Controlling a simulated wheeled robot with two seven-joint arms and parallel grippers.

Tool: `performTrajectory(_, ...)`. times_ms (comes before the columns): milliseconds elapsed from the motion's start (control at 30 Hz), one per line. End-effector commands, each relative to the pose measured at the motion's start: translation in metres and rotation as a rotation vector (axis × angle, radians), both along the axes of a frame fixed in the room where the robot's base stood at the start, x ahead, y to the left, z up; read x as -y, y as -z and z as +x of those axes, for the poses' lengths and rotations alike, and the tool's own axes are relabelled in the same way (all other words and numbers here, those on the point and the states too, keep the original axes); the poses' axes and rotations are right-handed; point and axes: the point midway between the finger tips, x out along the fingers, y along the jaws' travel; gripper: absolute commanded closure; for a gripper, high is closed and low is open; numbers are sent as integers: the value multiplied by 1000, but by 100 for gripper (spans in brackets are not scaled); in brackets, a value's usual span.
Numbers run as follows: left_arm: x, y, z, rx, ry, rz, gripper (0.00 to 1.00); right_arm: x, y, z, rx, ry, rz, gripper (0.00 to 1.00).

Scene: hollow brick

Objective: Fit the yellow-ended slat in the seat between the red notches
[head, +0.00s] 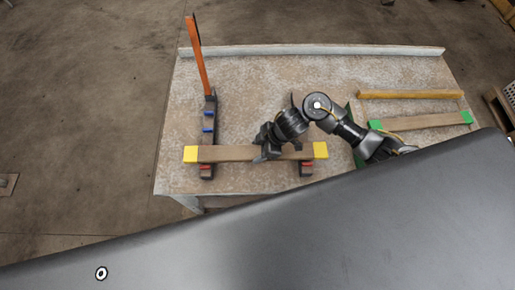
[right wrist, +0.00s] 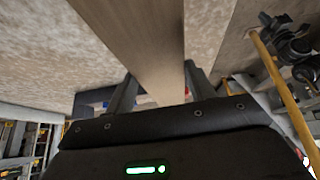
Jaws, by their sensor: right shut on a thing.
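The yellow-ended slat (head: 228,153) is a brown wooden bar lying left to right across the two dark notched rails. My right gripper (head: 268,151) is shut on it near its middle. In the right wrist view the slat (right wrist: 150,45) runs between the two fingers (right wrist: 160,90). The red marks show on the left rail (head: 206,173) and on the right rail (head: 306,171), just below the slat in the head view. The slat covers part of both rails; whether it is down in the seat or just above it I cannot tell. My left gripper is not in view.
An orange bar (head: 197,55) rises from the left rail's far end, above blue notches (head: 208,122). A green-ended slat (head: 420,122) and a yellow bar (head: 410,95) lie at the table's right. A pale ledge (head: 310,50) runs along the back. The table's (head: 260,85) back middle is clear.

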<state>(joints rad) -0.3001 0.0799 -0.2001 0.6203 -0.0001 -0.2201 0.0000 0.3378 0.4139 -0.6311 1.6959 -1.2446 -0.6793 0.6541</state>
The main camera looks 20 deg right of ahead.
Motion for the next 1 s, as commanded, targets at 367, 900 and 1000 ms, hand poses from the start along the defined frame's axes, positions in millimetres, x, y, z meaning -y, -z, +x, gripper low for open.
performTrajectory(367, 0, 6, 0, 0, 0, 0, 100, 0, 7, 0, 0, 0, 1, 84)
performTrajectory(900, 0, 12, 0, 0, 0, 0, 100, 0, 17, 0, 0, 0, 1, 84)
performTrajectory(1000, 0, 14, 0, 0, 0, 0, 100, 0, 19, 0, 0, 0, 1, 84)
